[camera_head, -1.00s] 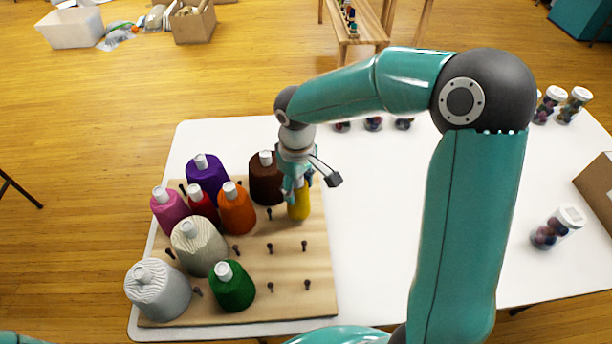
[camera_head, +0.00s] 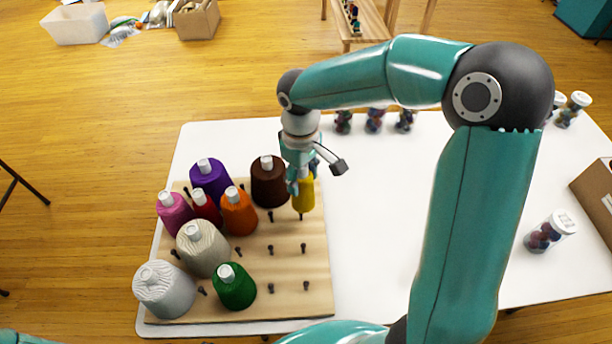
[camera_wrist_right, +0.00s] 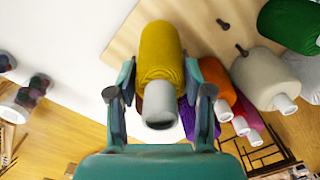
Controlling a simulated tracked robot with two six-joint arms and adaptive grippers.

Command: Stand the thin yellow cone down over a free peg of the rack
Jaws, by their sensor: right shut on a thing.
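The thin yellow cone (camera_head: 305,196) is in my right gripper (camera_head: 300,180), near the far right corner of the wooden rack (camera_head: 319,272). A dark peg (camera_head: 300,214) shows just below the cone's lower end. In the right wrist view the yellow cone (camera_wrist_right: 160,55) sits between both fingers of the right gripper (camera_wrist_right: 162,85), its pale tip towards the camera. The cone looks roughly upright; its base is hidden, and I cannot tell whether it touches a peg. Several bare pegs (camera_head: 270,248) stand on the rack's right side. My left gripper is not in view.
Other cones crowd the rack's left and back: brown (camera_head: 268,184), orange (camera_head: 239,214), purple (camera_head: 210,180), green (camera_head: 235,289), cream and white among them. Jars (camera_head: 374,121) stand at the table's back edge, another jar (camera_head: 549,232) at right.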

